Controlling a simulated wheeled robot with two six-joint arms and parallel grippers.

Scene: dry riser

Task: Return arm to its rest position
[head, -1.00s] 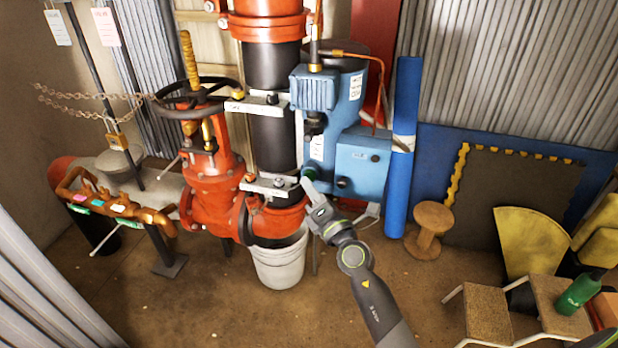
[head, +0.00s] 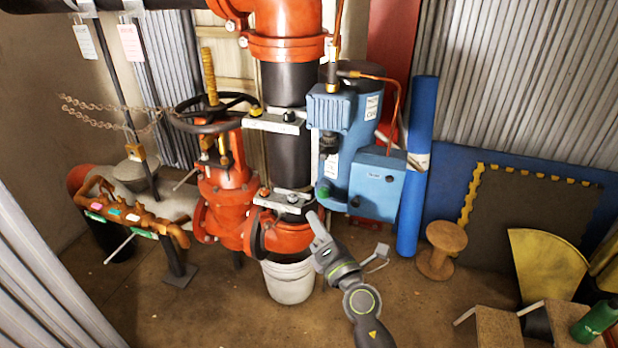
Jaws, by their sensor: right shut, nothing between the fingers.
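My right gripper (head: 319,228) is shut and empty. Its arm comes up from the bottom right of the middle in the head view. The fingertips show in front of the red lower pipe flange (head: 283,236), below the blue pump unit (head: 352,150) with its green button (head: 324,192). I cannot tell whether they touch anything. My left gripper is not in view.
A white bucket (head: 289,281) stands under the pipe. A red valve with a black handwheel (head: 212,112) is left of it. A wooden spool (head: 441,250), stools (head: 497,328) and a green bottle (head: 597,320) stand at right. Floor at front is clear.

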